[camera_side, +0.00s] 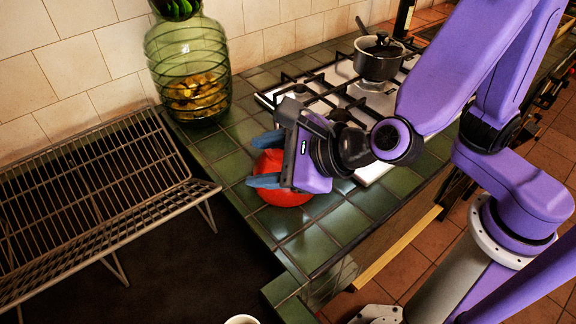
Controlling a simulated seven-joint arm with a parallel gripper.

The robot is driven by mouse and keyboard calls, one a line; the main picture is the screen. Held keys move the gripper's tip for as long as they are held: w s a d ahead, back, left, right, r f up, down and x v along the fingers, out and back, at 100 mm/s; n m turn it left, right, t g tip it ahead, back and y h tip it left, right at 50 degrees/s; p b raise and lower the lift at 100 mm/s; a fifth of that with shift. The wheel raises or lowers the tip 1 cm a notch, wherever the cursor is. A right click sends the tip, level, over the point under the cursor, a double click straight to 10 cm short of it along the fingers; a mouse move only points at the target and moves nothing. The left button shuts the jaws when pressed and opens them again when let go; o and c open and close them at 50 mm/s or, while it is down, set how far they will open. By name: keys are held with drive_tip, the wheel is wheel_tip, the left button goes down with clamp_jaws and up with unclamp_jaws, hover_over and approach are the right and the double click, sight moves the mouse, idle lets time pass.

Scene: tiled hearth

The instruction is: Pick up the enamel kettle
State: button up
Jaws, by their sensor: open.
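A red rounded object, likely the enamel kettle (284,196), sits on the green tiled counter near its front left corner. Its right part is hidden behind my gripper, and no spout or handle can be made out. My gripper (264,160) is open, with its blue fingers pointing left. One finger lies over the upper part of the red object and the other crosses its lower left. I cannot tell whether the fingers touch it.
A green glass jar (188,62) stands behind at the wall. A hob (318,92) with a lidded black pot (379,58) is at the back right. A wire rack (95,190) stands to the left. A white cup rim (242,320) shows at the bottom. Green tiles are bare in front.

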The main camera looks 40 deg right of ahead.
drive_tip(key=s+d+m+t+h, duration=0.2)
drive_tip(key=d+m+h, duration=0.7)
drive_tip(key=m, duration=0.5)
drive_tip(key=shift+h, duration=0.7)
drive_tip(key=shift+a+f+x, duration=0.2)
drive_tip(key=shift+f+x, duration=0.05)
drive_tip(key=shift+x, duration=2.6)
drive_tip(key=shift+a+f+x, duration=0.15)
drive_tip(key=shift+f+x, duration=0.1)
drive_tip(key=shift+x, duration=2.6)
drive_tip(key=shift+a+f+x, duration=0.2)
drive_tip(key=shift+f+x, duration=0.05)
drive_tip(key=shift+x, duration=2.65)
drive_tip(key=shift+s, duration=0.15)
clamp_jaws()
drive_tip(key=shift+r, duration=0.15)
